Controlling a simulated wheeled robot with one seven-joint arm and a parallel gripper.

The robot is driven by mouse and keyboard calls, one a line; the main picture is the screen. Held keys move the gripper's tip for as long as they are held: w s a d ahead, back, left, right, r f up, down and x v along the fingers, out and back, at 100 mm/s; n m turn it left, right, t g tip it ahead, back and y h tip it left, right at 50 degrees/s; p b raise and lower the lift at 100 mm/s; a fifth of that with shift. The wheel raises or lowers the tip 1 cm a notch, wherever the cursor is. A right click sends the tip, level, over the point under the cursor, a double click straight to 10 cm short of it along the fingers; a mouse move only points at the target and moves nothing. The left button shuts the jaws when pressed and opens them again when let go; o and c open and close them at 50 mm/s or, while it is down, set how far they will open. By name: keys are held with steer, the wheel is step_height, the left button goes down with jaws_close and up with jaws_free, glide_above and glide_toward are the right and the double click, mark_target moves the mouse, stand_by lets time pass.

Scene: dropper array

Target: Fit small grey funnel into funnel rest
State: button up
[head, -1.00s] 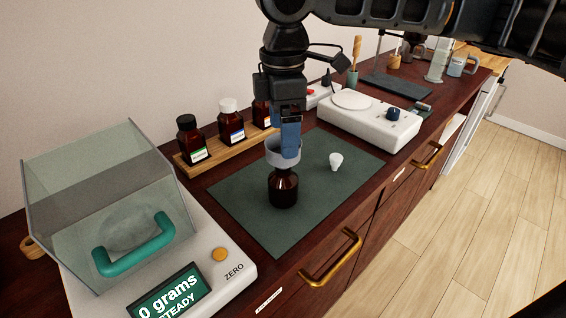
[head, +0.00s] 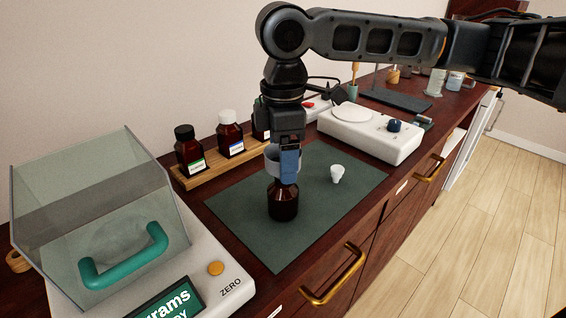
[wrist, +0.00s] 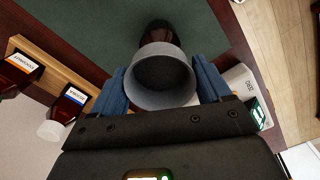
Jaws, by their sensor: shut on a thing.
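My gripper (head: 287,163) points down with its blue fingers shut on the small grey funnel (head: 271,158). In the wrist view the funnel (wrist: 162,78) sits between the fingers, with its wide round mouth toward the camera. The funnel is above a brown glass bottle (head: 283,204) that stands upright on the green mat. The funnel's lower end is hidden, so I cannot tell whether it is in the bottle's neck or just over it. I cannot pick out the funnel rest with certainty.
A small white tapered piece (head: 337,174) is on the mat (head: 325,215). Brown bottles stand in a wooden rack (head: 205,172) behind. A balance with a clear shield (head: 90,190) is at left, a white device (head: 365,135) at back right. The mat's front is clear.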

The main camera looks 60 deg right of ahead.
steer(key=shift+c, duration=0.7)
steer(key=shift+r+p, duration=2.45)
steer(key=shift+r, duration=0.2)
steer(key=shift+w+d+f, duration=0.1)
steer(key=shift+f, duration=0.05)
